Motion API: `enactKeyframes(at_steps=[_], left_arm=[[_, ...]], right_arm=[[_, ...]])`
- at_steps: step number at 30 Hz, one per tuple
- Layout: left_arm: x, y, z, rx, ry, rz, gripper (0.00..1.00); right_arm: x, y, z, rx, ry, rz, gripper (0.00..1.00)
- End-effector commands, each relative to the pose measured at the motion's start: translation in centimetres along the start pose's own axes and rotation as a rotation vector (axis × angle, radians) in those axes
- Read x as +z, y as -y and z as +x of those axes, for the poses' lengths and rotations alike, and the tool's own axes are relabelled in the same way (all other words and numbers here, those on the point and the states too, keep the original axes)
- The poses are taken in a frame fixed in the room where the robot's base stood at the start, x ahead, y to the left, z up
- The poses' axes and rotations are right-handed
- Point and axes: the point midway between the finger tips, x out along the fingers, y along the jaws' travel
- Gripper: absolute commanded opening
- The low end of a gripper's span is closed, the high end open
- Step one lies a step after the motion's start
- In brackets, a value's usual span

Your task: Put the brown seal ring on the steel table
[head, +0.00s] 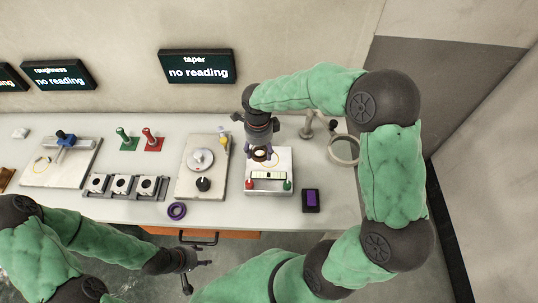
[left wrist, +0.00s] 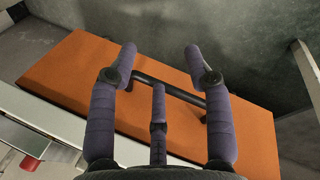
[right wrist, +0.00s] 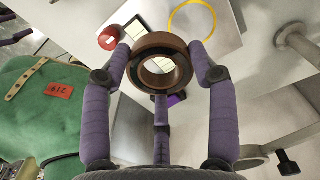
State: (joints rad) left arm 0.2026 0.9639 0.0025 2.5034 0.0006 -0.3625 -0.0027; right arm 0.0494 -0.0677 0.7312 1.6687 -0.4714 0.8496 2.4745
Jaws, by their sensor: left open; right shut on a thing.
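The brown seal ring (right wrist: 147,47) is held between the fingers of my right gripper (right wrist: 160,62) in the right wrist view. In the head view my right gripper (head: 261,154) hangs over the white instrument with red and green knobs (head: 270,185), with the ring mostly hidden by the fingers. The long pale grey table (head: 130,206) runs under the instruments; I cannot tell its metal from the picture. My left gripper (head: 190,280) is open and empty, low in front of the table. The left wrist view shows its spread fingers before an orange drawer (left wrist: 70,75).
A purple ring (head: 177,211) lies near the table's front edge. A dark device with a purple screen (head: 310,200) is right of the white instrument. A dial instrument (head: 187,180) stands left of it. A thin yellow ring (right wrist: 192,5) shows beyond my right gripper.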

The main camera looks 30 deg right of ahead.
Motion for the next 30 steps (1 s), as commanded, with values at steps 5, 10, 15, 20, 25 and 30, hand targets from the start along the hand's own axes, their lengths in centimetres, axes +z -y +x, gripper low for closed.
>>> enactKeyframes(at_steps=[5, 10, 15, 20, 25, 30], left_arm=[[0.0, 0.3, 0.8, 0.000, 0.000, 0.000, 0.51], [-0.1, 0.4, 1.0, 0.000, 0.000, 0.000, 0.51], [-0.1, 0.4, 1.1, 0.000, 0.000, 0.000, 0.51], [-0.1, 0.6, 1.6, 0.000, -0.001, 0.000, 0.51], [-0.1, 0.7, 2.0, 0.000, 0.000, 0.000, 0.51], [-0.1, 0.7, 2.0, 0.000, 0.000, 0.000, 0.51]], right_arm=[[-1.4, 2.1, 3.2, 0.002, 0.000, 0.003, 0.25], [-2.1, 3.2, 4.7, 0.000, 0.000, 0.000, 0.25], [-2.4, 3.7, 5.4, 0.000, 0.000, 0.000, 0.25], [-2.7, 4.1, 7.3, 0.003, -0.001, -0.001, 0.25], [-2.6, 4.1, 9.1, 0.001, 0.000, -0.002, 0.25], [-2.6, 4.2, 8.9, -0.001, 0.001, -0.002, 0.25]])
